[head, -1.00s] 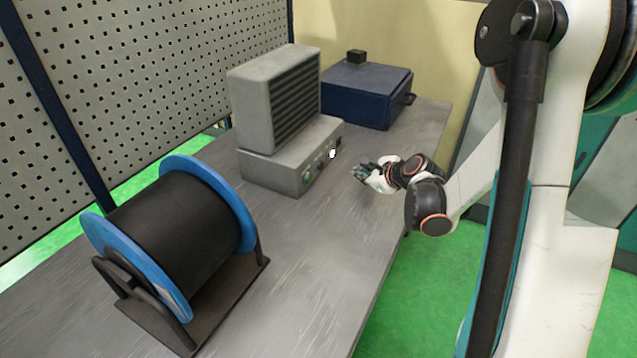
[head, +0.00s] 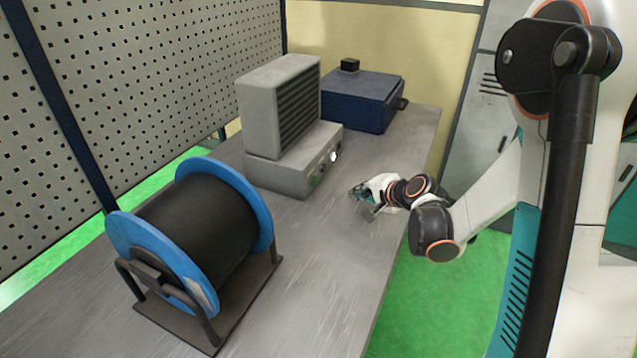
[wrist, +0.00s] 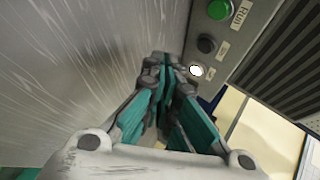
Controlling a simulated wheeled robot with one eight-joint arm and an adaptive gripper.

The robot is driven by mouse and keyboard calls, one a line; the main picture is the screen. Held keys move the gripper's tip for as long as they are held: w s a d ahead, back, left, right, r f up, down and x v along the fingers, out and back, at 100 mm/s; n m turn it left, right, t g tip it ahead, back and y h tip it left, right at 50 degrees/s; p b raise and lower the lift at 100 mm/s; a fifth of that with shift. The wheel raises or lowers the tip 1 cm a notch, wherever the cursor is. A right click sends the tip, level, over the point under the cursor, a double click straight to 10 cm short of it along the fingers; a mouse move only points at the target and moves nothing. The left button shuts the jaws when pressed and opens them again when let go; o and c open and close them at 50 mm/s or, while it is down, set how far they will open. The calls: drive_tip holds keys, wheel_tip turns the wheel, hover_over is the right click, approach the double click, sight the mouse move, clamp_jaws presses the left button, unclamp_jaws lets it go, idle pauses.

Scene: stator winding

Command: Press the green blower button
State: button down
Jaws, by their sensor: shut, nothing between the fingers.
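The grey blower (head: 282,105) stands on the workbench, its louvred housing on a low base. The green button (head: 314,181) is on the base's front panel near its left end. In the wrist view the green button (wrist: 219,9) is at the top, beside a "Run" label, with a dark button (wrist: 206,43) and a white knob (wrist: 196,71) along the same panel. My gripper (head: 356,191) is in front of the panel, to the right of the green button and apart from it. In the wrist view its fingers (wrist: 160,62) are shut and empty.
A cable reel with blue flanges (head: 259,213) stands on the bench at front left. A dark blue box (head: 357,101) sits behind the blower. A perforated panel (head: 120,85) borders the bench's left side. The bench top (head: 330,265) is clear in front of the blower.

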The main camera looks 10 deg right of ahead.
drive_tip(key=shift+a, duration=0.1)
drive_tip(key=shift+w+a, duration=0.85)
drive_tip(key=shift+a, duration=0.3)
drive_tip(key=shift+w+a, duration=0.9)
drive_tip(key=shift+a, duration=0.3)
drive_tip(key=shift+w+a, duration=0.85)
drive_tip(key=shift+a, duration=0.3)
drive_tip(key=shift+a, duration=0.1)
drive_tip(key=shift+w+a, duration=0.25)
drive_tip(key=shift+w+a, duration=0.25)
drive_tip(key=shift+a, duration=0.05)
drive_tip(key=shift+s+d, duration=0.5)
drive_tip(key=shift+d, duration=0.1)
drive_tip(key=shift+d, duration=0.1)
drive_tip(key=shift+s+d+b, duration=0.2)
drive_tip(key=shift+s+d, duration=0.55)
drive_tip(key=shift+d, duration=0.25)
drive_tip(key=shift+s+d+b, duration=0.2)
drive_tip(key=shift+s+d, duration=0.55)
drive_tip(key=shift+d, duration=0.2)
